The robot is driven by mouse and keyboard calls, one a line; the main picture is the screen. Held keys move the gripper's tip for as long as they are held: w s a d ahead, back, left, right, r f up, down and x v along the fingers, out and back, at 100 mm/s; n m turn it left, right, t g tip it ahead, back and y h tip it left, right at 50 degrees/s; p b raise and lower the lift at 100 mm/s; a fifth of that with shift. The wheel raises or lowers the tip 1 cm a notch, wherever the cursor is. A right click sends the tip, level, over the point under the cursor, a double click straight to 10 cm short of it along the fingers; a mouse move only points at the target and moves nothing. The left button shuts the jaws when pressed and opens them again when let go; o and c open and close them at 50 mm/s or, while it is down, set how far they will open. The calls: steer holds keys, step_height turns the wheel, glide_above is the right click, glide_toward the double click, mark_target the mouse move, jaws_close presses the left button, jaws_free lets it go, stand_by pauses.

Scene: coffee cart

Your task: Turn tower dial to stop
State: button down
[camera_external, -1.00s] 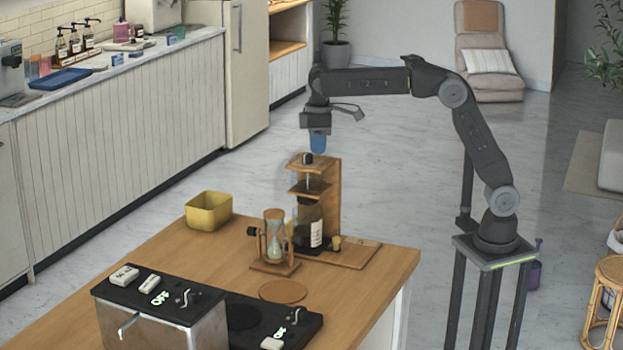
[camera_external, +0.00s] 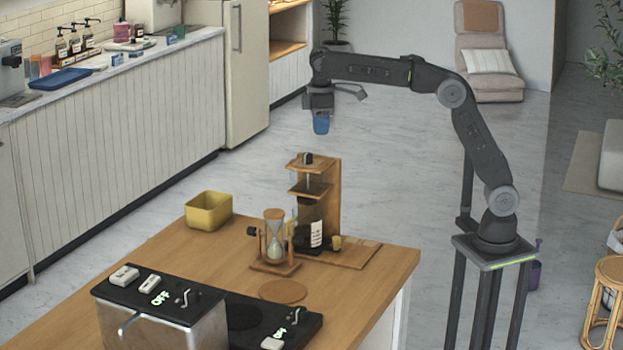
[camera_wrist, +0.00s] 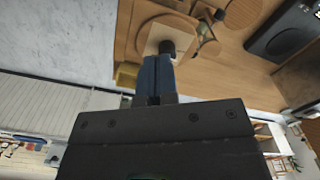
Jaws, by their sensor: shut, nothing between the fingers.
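The wooden tower (camera_external: 333,190) stands upright on the cart top, with a dark bottle (camera_external: 308,222) in its lower part. Its black dial (camera_external: 306,158) sits on the top shelf. The dial also shows in the wrist view (camera_wrist: 166,46), just past my fingertips. My gripper (camera_external: 321,131) is above the dial and slightly right of it in the external view, clear of it. Its blue fingers are together with nothing between them, and they point down. In the wrist view my gripper (camera_wrist: 157,60) hides part of the tower. The dial's exact turn is too small to read.
An hourglass in a wooden stand (camera_external: 274,240) is close left of the tower. A yellow bin (camera_external: 209,211) stands farther left. A round coaster (camera_external: 283,291) and black-topped machine (camera_external: 160,292) are in front. The space above the tower is free.

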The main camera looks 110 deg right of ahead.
mark_target(322, 162)
steer(key=shift+w+r, duration=0.1)
steer(key=shift+r, duration=0.05)
steer(key=shift+w+a+f, duration=0.1)
steer(key=shift+w+f, duration=0.05)
steer(key=shift+f, duration=1.5)
steer(key=shift+w+a+f, duration=0.1)
steer(key=shift+w+f, duration=0.05)
steer(key=shift+f, duration=1.5)
steer(key=shift+d, duration=0.25)
steer(key=shift+s, duration=0.1)
steer(key=shift+s+a+r, duration=0.1)
steer(key=shift+s, duration=0.25)
steer(key=shift+w+a+r, duration=0.1)
steer(key=shift+r, duration=3)
